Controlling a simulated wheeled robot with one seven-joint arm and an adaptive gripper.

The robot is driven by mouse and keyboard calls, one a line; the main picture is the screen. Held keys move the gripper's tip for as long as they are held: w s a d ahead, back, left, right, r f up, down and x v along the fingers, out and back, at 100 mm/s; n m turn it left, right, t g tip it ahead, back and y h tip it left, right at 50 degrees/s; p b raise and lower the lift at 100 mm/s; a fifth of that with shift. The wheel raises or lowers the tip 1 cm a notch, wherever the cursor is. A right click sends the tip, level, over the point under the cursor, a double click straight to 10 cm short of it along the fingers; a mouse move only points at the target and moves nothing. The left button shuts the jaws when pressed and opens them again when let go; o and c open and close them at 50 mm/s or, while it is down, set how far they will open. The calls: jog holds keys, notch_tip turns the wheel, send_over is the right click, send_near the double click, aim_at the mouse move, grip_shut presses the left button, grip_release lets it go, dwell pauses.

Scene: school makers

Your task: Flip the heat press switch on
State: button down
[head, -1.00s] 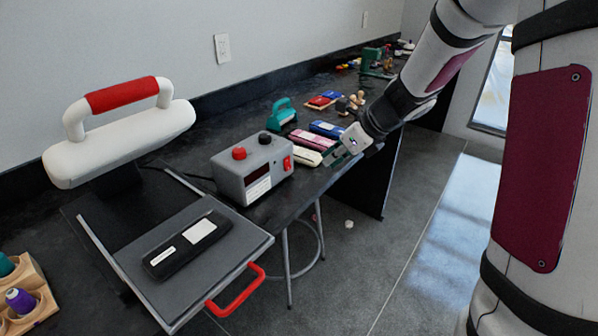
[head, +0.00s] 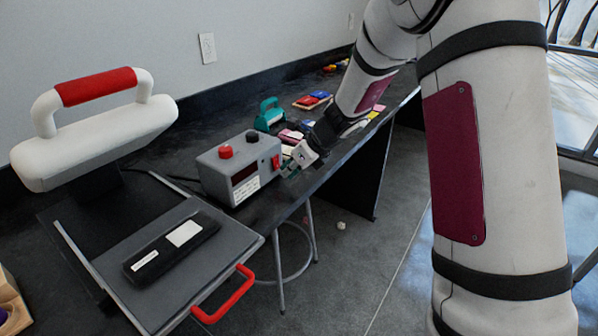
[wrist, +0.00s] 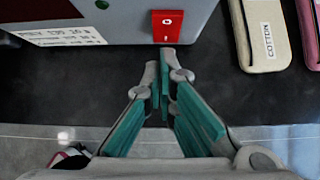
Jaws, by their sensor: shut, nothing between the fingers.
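The heat press control box (head: 238,168) is grey with a red knob and a dark knob on top and a dark display on its front. Its red rocker switch (head: 276,161) is on the right side of the box. In the wrist view the switch (wrist: 167,26) shows a white circle and line marks. My gripper (head: 289,166) is shut and empty, just right of the box. In the wrist view my gripper's fingertips (wrist: 166,62) are just below the switch in the picture; I cannot tell whether they touch it. The heat press (head: 95,120) stands open at left.
A black case (head: 170,247) lies on the press's lower plate, which has a red handle (head: 225,295). A cream pouch labelled COTTON (wrist: 266,35) lies right of the box. A teal tool (head: 269,115) stands behind it. The floor right of the table is open.

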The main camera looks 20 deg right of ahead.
jog(key=shift+w+a, duration=0.2)
jog(key=shift+w+a+f, duration=0.25)
jog(key=shift+w, duration=0.05)
jog(key=shift+r, duration=0.15)
jog(key=shift+r+p, duration=0.8)
jog(key=shift+p, duration=0.25)
